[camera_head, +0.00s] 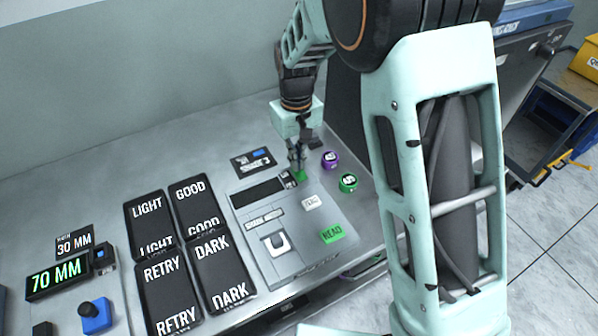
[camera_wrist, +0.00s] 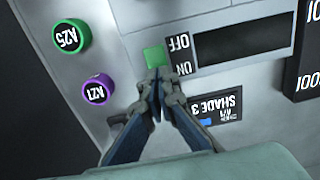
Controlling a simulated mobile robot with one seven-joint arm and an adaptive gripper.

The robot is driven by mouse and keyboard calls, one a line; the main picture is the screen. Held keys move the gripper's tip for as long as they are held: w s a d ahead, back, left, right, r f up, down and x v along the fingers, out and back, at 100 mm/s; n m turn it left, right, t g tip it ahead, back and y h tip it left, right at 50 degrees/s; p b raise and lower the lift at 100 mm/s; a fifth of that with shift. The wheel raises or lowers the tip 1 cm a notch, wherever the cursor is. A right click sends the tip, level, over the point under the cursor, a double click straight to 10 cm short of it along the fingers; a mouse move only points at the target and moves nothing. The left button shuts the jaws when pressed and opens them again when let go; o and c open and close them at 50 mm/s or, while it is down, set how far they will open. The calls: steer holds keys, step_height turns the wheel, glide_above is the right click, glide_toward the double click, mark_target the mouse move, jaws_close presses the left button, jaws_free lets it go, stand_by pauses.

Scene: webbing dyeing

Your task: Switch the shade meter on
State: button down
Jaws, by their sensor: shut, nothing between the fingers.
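My gripper (camera_head: 299,170) is shut and empty, pointing down at the switch. In the wrist view, the fingertips (camera_wrist: 158,74) are at the switch's edge near ON and hide part of it. I cannot tell whether they touch. The display also shows blank in the wrist view (camera_wrist: 243,40).
Purple (camera_head: 330,159) and green (camera_head: 348,182) round pieces lie right of the switch. A SHADE 3 sign (camera_head: 253,161) stands behind the meter. LIGHT, GOOD, RETRY and DARK trays (camera_head: 168,291) are to its left. A lit 70 MM display (camera_head: 57,277) is farther left.

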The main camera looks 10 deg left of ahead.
steer(key=shift+f, duration=0.35)
steer(key=shift+r, duration=0.1)
steer(key=shift+r+p, duration=2.3)
steer(key=shift+r, duration=1.2)
